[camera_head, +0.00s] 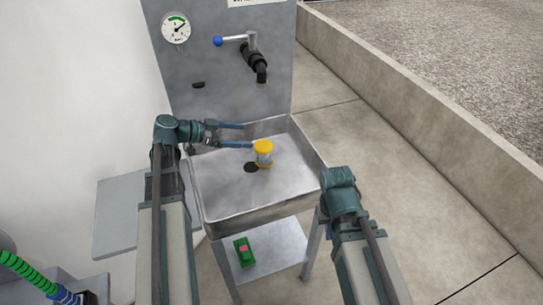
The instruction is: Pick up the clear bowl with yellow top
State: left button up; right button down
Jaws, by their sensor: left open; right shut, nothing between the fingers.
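The clear bowl with yellow top (264,155) looks like a small see-through cup with a yellow lid. It stands upright in the metal sink (222,192), beside the dark drain hole. My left gripper (249,135) reaches in from the left over the sink with its two blue fingers spread apart. The nearer fingertip is close to the left side of the yellow top, the farther one is behind it. Nothing is between the fingers. I cannot tell whether the near finger touches the top. My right arm's wrist shows at the sink's front right; its fingers are hidden.
A back panel (220,80) with a gauge (176,28), a blue-knobbed valve (232,40) and a black spout (261,74) rises behind the sink. A green object (243,252) lies on the shelf below. A low concrete wall (420,100) runs along the right.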

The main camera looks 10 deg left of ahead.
aim_at(264, 150)
pick_arm(q)
jog(key=f+b, duration=0.6)
jog(key=shift+w+d+f, duration=0.25)
jog(key=shift+d+f, duration=0.1)
jog(key=shift+d, duration=0.1)
jog(key=shift+b+x, duration=1.45)
jog(key=shift+x, duration=2.25)
jog(key=c, duration=1.5)
jog(key=shift+r, duration=0.1)
jog(key=shift+r, duration=0.1)
